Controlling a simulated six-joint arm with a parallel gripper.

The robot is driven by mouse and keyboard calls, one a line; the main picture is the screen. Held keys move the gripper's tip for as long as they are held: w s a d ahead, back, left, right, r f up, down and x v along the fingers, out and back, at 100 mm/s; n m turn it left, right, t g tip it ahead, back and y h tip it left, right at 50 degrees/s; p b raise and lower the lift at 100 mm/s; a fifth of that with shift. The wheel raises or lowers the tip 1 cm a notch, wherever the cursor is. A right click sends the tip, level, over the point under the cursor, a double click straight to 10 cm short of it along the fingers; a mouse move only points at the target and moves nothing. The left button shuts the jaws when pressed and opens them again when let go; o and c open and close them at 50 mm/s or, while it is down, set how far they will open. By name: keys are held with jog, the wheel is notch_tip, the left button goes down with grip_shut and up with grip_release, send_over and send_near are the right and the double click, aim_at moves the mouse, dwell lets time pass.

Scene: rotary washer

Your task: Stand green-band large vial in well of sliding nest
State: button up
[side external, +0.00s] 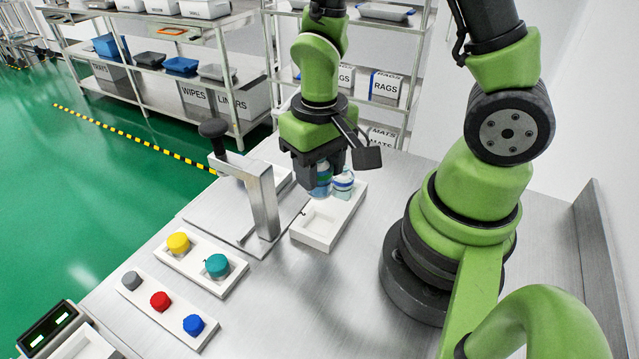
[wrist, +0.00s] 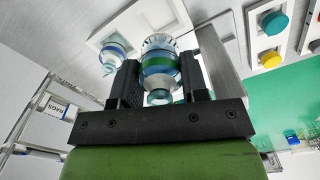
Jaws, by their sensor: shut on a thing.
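My gripper (side external: 322,172) points down and is shut on a clear large vial (side external: 321,183) with a green and blue band. In the wrist view the same vial (wrist: 160,67) sits between the two black fingers. A second vial (side external: 343,184) with a blue-green band stands in the white two-well rack (side external: 334,221), just right of the held one; it also shows in the wrist view (wrist: 112,54). The rack's front well is empty. A white block (side external: 283,181), partly hidden behind the metal post, may be the sliding nest; its well cannot be made out.
A metal post with an arm and black knob (side external: 214,129) rises from a steel plate (side external: 207,217) left of the rack. White trays in front hold yellow (side external: 178,243), teal (side external: 218,265), grey, red (side external: 160,301) and blue caps. Bare tabletop lies right of these trays.

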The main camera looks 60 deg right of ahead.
jog(key=shift+r, duration=0.45)
jog(key=shift+w+r, duration=0.2)
jog(key=shift+w, duration=0.05)
jog(key=w+d+r, duration=0.1)
jog(key=w+d, duration=0.4)
jog(key=w, duration=0.8)
jog(key=f, duration=0.9)
jog(key=shift+w+f, duration=0.25)
jog(key=shift+f, duration=0.15)
jog(key=shift+f, duration=0.1)
jog(key=o, duration=1)
